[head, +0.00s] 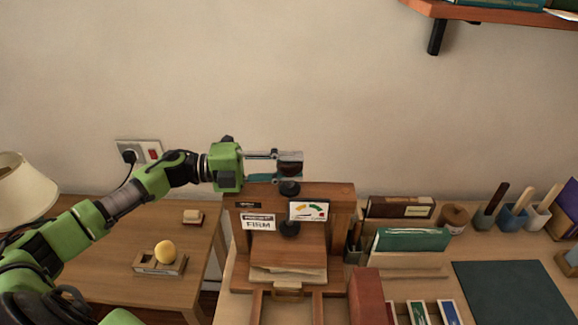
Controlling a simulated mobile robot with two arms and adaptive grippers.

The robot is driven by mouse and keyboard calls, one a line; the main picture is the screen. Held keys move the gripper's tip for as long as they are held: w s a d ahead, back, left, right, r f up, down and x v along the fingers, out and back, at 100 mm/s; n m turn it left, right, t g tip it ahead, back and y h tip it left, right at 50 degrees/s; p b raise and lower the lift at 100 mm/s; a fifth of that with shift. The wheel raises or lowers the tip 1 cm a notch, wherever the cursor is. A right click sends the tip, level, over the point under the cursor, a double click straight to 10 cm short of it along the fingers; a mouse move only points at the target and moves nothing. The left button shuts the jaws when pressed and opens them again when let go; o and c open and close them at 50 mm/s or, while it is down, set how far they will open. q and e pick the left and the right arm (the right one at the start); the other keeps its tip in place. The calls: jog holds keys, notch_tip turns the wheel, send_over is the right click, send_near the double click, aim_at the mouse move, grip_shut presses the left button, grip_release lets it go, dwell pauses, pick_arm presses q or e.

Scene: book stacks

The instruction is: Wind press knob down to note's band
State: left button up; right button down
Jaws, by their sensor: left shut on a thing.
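The wooden book press (338,196) stands on the desk in the middle of the head view. Its dark knob (291,168) sits at the top, above a black screw collar (289,188). My left gripper (290,167) reaches in from the left and is shut on the knob. A white note (258,223) on the press front reads "FIRM". Beside it is a small dial card (309,211) with coloured bands; its pointer is too small to read. A black screw foot (289,229) shows below the beam, above the boards and pages (288,272). My right gripper is out of view.
A side table (110,250) at left holds a yellow ball on a wooden holder (160,262) and a small block (193,217). Books, brush pots (513,217) and a dark mat (510,293) lie right of the press. A wall shelf (480,12) hangs at upper right.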

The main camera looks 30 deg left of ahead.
pick_arm(q)
jog(key=o, duration=0.9)
jog(key=shift+w+a+r, duration=0.1)
jog(key=shift+w+r, duration=0.05)
jog(key=shift+r, duration=0.6)
jog(key=shift+f, duration=0.15)
jog(key=shift+s+a+f, duration=0.1)
jog(key=shift+s+a, duration=0.1)
jog(key=shift+a, duration=0.05)
jog(key=v, duration=1.1)
jog(key=shift+s+a+f, duration=0.1)
jog(key=shift+s+f, duration=0.05)
jog(key=shift+s, duration=0.05)
